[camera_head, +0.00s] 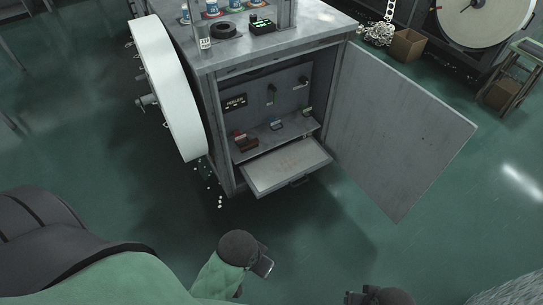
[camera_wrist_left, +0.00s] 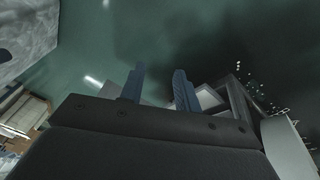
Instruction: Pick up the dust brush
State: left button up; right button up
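A small dark brown-red object (camera_head: 246,144), possibly the dust brush, lies on the left of the shelf inside the open grey cabinet (camera_head: 225,63). It is too small to be sure. My left gripper (camera_head: 263,265) is in front of the cabinet, above the floor and well short of the shelf. In the left wrist view, the two fingers of my left gripper (camera_wrist_left: 159,88) are apart with nothing between them. My right gripper (camera_head: 356,298) is at the bottom edge, partly cut off, and its fingers are unclear.
A pulled-out drawer (camera_head: 287,166) sits below the shelf. The cabinet door (camera_head: 400,125) stands wide open to the right. A large white wheel (camera_head: 165,85) is on the cabinet's left side. White bits (camera_head: 220,203) lie on the floor. The green floor in front is clear.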

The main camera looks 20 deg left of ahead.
aim_at(253, 144)
jog(key=i+j+u, duration=0.3)
jog(key=i, duration=0.4)
jog(key=i+l+u, duration=0.1)
jog(key=i+u, duration=0.2)
jog(key=i, duration=0.4)
